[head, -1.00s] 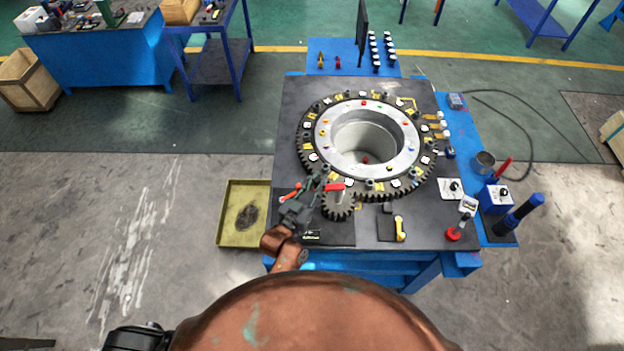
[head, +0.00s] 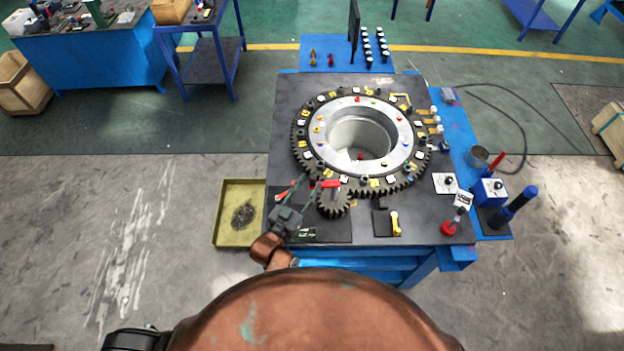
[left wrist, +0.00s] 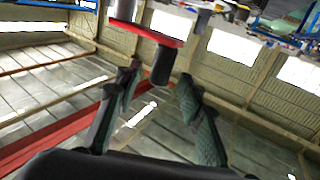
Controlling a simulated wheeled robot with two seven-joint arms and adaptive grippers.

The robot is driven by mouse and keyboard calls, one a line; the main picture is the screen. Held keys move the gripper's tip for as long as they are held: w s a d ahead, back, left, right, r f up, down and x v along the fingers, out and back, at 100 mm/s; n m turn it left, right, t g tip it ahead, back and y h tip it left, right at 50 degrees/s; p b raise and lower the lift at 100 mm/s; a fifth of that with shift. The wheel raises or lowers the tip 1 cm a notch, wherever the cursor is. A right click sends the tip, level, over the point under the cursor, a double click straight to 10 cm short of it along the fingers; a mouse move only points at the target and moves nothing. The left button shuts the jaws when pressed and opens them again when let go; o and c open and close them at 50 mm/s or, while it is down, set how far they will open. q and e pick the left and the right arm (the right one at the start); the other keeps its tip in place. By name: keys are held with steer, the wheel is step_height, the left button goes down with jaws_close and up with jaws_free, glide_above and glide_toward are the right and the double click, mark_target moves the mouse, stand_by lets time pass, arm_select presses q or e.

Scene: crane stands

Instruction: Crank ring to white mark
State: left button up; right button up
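The large dark toothed ring (head: 300,160) lies flat on the bench around a grey metal hub, with coloured and white pieces along it. I cannot tell which white piece is the mark. A small dark pinion (head: 334,208) sits at its near edge, topped by a red crank arm (head: 331,184). In the left wrist view the red arm (left wrist: 150,33) carries a black grip (left wrist: 162,66). My left gripper (head: 308,183) is open at the crank's left; in the wrist view its fingertips (left wrist: 159,76) stand apart on either side of the grip's end, with no clear contact. My right gripper is not in view.
A yellow lever (head: 396,223) and a red-based switch (head: 450,226) stand on the bench's near right. A blue side shelf holds a metal cup (head: 478,156) and a blue box (head: 489,192). An olive tray (head: 228,235) lies left of the bench. A dark screen (head: 354,30) stands behind.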

arm_select(q)
steer(key=v, duration=0.9)
steer(key=shift+w, duration=0.1)
steer(key=shift+c, duration=0.2)
